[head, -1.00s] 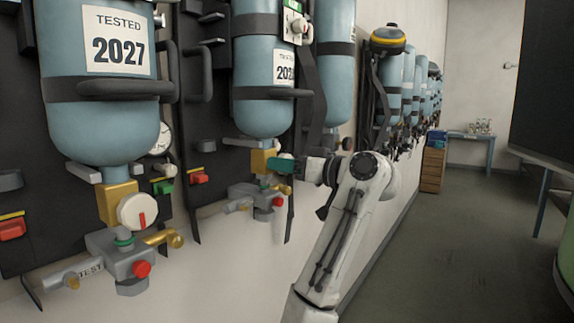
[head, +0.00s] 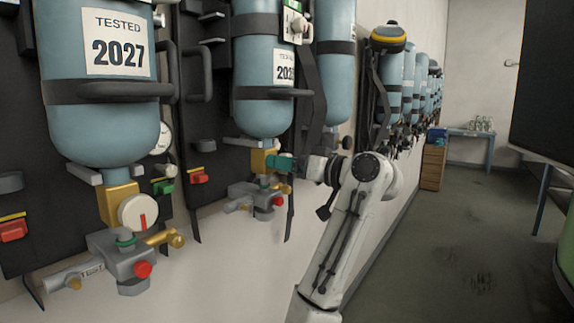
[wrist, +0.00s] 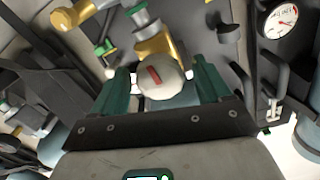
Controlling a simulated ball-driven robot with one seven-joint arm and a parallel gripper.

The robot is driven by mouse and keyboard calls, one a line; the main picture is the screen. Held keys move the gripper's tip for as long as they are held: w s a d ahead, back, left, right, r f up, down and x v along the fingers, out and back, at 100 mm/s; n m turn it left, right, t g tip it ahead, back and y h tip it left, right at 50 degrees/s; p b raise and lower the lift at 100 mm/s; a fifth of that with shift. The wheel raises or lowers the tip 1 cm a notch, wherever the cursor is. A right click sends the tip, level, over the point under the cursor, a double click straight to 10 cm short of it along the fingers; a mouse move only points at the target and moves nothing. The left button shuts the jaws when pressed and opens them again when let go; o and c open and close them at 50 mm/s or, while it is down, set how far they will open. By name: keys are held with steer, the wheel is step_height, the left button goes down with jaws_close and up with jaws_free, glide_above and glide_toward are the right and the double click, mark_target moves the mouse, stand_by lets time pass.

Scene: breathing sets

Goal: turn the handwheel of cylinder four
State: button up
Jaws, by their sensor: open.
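The handwheel in front of my gripper is a pale round knob with a red bar, in the wrist view (wrist: 166,82). It sits on a brass valve (wrist: 155,38) under the second blue cylinder (head: 262,75) in the head view. My gripper (head: 281,164) is at that valve and largely hides the knob there. In the wrist view its two green fingers (wrist: 160,72) are open, one on each side of the handwheel, with visible gaps. Whether the fingertips reach past its rim is unclear. I see no number that marks this cylinder as four.
A nearer cylinder (head: 104,120) labelled 2027 has a similar handwheel (head: 138,212). A grey valve block (head: 257,195) with a red knob hangs below my gripper. A gauge (wrist: 278,18) shows in the wrist view. More sets line the wall; the floor (head: 455,240) at right is clear.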

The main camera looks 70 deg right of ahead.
steer(key=b+v, duration=0.1)
steer(key=v, duration=0.9)
steer(key=shift+s, duration=0.2)
steer(key=shift+a, duration=0.1)
steer(key=w+a+f+g+y, duration=0.1)
steer(key=w+a+f+g, duration=0.3)
steer(key=f, duration=0.6)
steer(key=w+a+f+g+y, duration=0.1)
steer(key=w+a+f+y, duration=0.3)
steer(key=f, duration=0.6)
steer(key=w+a+f+g+h, duration=0.1)
steer(key=w+a+f+g, duration=0.2)
steer(key=a+f, duration=0.5)
steer(key=s+a+f+n+g, duration=0.1)
steer(key=s+a+f+g, duration=0.1)
steer(key=a+f, duration=0.35)
steer(key=s+a+f+n+g, duration=0.2)
steer(key=f, duration=0.7)
steer(key=s+a+f+n+g, duration=0.2)
steer(key=s+a+f+g, duration=0.2)
steer(key=s+a+f, duration=0.5)
steer(key=s+f, duration=0.1)
steer(key=s, duration=0.2)
steer(key=shift+s+f+g, duration=0.2)
steer(key=shift+s+g, duration=0.1)
